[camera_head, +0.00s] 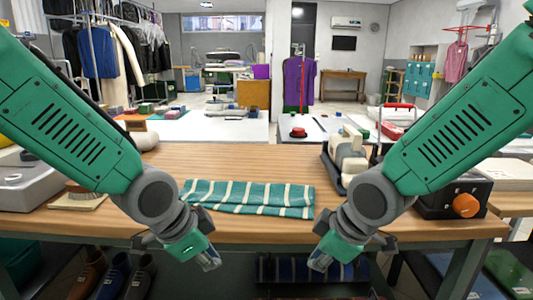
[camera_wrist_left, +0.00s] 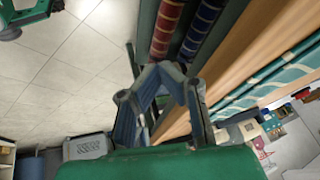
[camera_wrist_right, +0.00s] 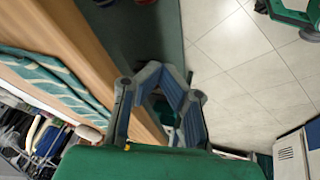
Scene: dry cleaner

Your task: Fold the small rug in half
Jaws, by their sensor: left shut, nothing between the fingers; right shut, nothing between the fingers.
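The small rug (camera_head: 250,196) is green with white stripes and lies on the wooden table (camera_head: 290,158) near its front edge. It forms a wide, narrow strip; whether it is in layers is hard to tell. Its edge shows in the left wrist view (camera_wrist_left: 262,85) and in the right wrist view (camera_wrist_right: 52,82). My left gripper (camera_head: 209,262) is shut and empty, in front of the table edge, below and left of the rug. My right gripper (camera_head: 320,262) is shut and empty, in front of the edge, below and right of the rug. Neither touches the rug.
A grey-and-white machine (camera_head: 346,160) stands right of the rug. A black box with an orange knob (camera_head: 465,205) is at the right. A brush (camera_head: 80,197) lies at the left. Shoes (camera_head: 112,278) and rolled striped fabrics (camera_head: 300,268) are under the table. Bare wood lies behind the rug.

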